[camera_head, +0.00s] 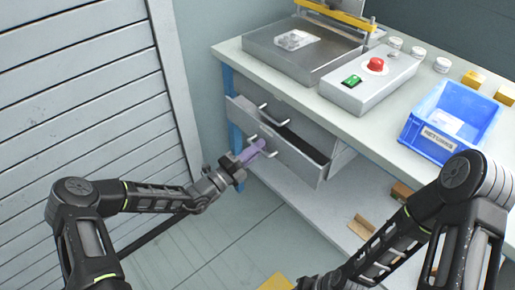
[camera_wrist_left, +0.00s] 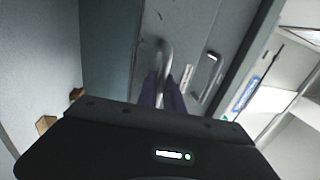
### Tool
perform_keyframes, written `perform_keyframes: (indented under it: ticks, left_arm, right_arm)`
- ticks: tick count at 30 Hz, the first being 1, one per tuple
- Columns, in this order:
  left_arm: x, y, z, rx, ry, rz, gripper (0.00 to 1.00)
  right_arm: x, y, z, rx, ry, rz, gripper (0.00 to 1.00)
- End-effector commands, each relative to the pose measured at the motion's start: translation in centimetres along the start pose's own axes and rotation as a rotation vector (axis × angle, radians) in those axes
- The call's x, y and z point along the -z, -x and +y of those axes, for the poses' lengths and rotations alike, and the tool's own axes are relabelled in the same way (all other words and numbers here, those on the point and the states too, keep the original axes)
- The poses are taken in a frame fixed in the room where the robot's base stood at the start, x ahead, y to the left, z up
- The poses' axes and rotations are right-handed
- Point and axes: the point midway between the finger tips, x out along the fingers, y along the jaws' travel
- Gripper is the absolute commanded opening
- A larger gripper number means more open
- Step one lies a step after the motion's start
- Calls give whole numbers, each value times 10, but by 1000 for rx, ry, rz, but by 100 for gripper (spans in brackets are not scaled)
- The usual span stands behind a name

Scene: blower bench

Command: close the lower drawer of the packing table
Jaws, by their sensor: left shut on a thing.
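The lower drawer (camera_head: 293,160) of the packing table (camera_head: 233,52) is pulled partly out, with a dark gap behind its grey front. My left gripper (camera_head: 258,148) is at the drawer's front, its purple fingers shut on the drawer handle (camera_wrist_left: 165,62). In the left wrist view the handle bar stands between the two fingers (camera_wrist_left: 165,92). The upper drawer (camera_head: 298,122) sits behind the open one and looks shut; its handle (camera_wrist_left: 208,73) shows at the right in the left wrist view. My right arm comes in at the lower right, and its gripper is outside the picture.
The tabletop holds a steel scale-like plate (camera_head: 270,52), a control box (camera_head: 368,82) with red and green buttons, and a blue returns bin (camera_head: 430,143). A lower shelf (camera_head: 335,205) lies under the drawers. A slatted shutter (camera_head: 80,100) stands left.

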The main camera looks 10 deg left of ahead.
Motion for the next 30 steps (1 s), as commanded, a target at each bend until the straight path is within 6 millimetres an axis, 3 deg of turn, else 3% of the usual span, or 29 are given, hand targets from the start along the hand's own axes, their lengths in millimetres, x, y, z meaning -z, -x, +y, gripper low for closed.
perform_keyframes:
  ticks: [24,30]
  left_arm:
    - [0,0,2,-3,1,1,0]
    - [1,-25,8,-2,-2,3,0]
  right_arm:
    - [0,0,0,0,0,0,36]
    - [0,-6,2,0,0,0,36]
